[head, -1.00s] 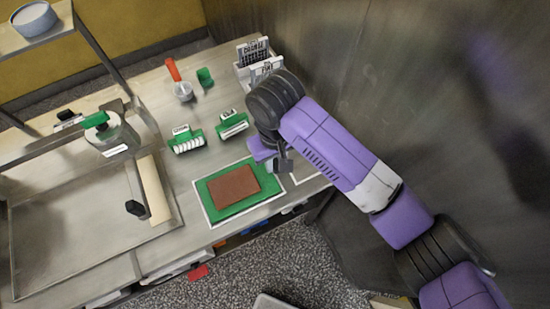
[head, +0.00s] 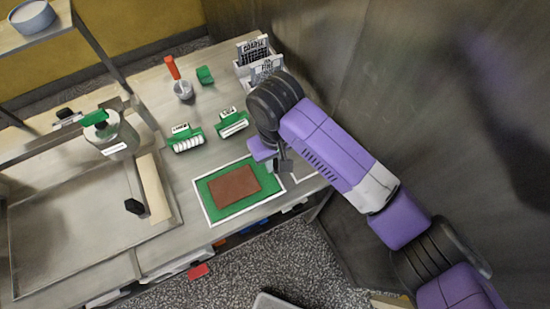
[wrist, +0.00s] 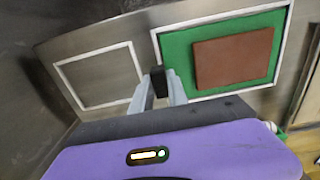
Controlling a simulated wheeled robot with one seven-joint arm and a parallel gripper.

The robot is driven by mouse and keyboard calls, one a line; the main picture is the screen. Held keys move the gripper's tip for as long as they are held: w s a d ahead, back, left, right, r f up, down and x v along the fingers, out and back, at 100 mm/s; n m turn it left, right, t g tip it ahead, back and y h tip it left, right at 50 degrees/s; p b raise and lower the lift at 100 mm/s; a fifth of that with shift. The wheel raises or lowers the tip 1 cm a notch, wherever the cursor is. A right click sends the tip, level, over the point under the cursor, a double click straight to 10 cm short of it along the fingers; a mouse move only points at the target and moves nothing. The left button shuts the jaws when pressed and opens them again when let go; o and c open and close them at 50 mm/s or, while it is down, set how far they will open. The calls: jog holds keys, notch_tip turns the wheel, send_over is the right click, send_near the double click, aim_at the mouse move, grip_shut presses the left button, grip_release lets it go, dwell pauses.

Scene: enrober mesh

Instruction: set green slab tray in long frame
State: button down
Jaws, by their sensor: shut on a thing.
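The green slab tray (head: 215,205) lies flat with a brown slab (head: 235,185) on it, at the counter's near edge. It sits inside the long frame, a white outline (head: 200,206) around it; the tray also shows in the wrist view (wrist: 178,52). My gripper (head: 284,165) is at the tray's right side. In the wrist view my gripper (wrist: 158,90) is shut on a black grip (wrist: 158,78) at the tray's left edge. Whether the tray touches the counter fully is hard to tell.
A smaller white frame (wrist: 100,77) beside the tray is empty. Two green-backed holders (head: 185,140) (head: 233,123) stand behind it. A white rack with labelled cards (head: 262,65) is near the wall. A large metal pan (head: 85,235) fills the left.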

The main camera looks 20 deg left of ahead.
jog(key=shift+f, duration=0.1)
jog(key=c, duration=1.2)
grip_release()
jog(key=shift+r+b, duration=0.65)
jog(key=shift+r, duration=3.25)
